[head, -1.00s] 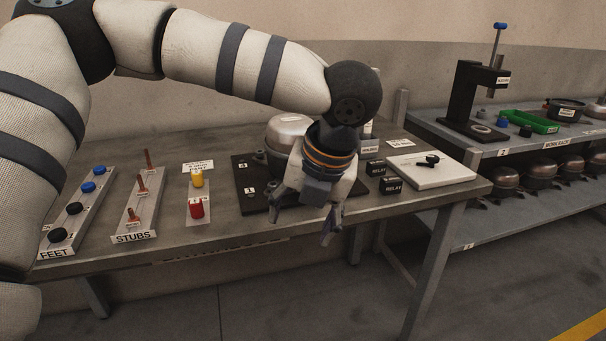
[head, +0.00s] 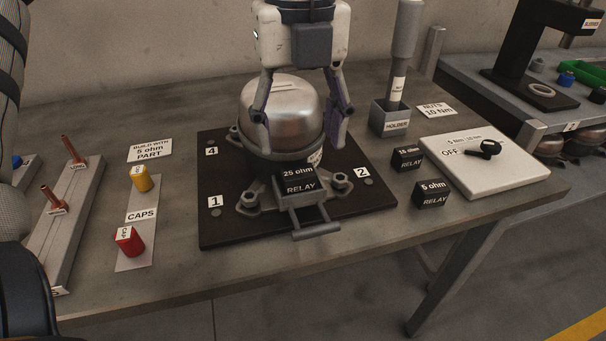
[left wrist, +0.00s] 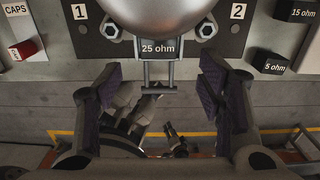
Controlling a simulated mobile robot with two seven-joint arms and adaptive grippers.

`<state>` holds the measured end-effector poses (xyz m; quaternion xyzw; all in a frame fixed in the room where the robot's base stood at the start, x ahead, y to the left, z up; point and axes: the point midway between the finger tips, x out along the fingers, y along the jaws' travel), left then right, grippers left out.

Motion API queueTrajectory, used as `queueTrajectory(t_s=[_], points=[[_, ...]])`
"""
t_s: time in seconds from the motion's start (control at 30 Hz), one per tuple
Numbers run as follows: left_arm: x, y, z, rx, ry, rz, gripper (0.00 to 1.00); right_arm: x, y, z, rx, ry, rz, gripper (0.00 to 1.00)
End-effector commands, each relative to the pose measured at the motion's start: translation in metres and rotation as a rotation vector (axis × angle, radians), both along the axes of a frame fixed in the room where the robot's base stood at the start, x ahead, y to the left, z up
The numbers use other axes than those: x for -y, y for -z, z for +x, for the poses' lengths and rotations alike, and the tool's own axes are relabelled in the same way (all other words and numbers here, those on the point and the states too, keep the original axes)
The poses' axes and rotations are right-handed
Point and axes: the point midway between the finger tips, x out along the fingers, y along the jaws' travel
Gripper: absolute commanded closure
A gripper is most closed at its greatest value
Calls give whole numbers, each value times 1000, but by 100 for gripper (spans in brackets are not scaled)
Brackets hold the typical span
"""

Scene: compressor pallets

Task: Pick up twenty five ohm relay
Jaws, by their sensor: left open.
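The 25 ohm relay (head: 300,184) is a small black block with a white label. It sits at the front foot of the domed metal compressor (head: 285,112), just above a grey bracket. My left gripper (head: 299,128) points down with its fingers spread, in front of the dome and above the relay in the head view. It is open and empty. In the left wrist view the relay (left wrist: 160,49) shows just beyond the gap between the fingers (left wrist: 157,88), with nothing between the pads but the grey bracket behind. My right gripper is not seen.
The compressor stands on a black numbered plate (head: 222,225). To the right are a 15 ohm relay (head: 407,158), a 5 ohm relay (head: 432,194), a tool holder (head: 390,120) and a white switch board (head: 475,172). Yellow and red caps (head: 130,240) stand left. The table's front edge is close.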

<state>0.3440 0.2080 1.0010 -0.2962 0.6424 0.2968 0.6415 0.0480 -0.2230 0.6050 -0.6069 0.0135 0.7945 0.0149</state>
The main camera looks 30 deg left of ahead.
Motion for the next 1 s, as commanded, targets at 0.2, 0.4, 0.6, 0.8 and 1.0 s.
queueTrajectory(t_s=[0.2,0.4,0.6,0.8,1.0], points=[[-3,39,0,-10,1,-1,38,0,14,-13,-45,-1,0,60],[-5,64,0,-3,2,0,38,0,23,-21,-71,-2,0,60],[-5,62,0,4,2,0,38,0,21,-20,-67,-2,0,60],[-5,62,0,3,1,1,79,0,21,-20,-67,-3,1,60],[-5,62,0,3,1,0,90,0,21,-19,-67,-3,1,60]])
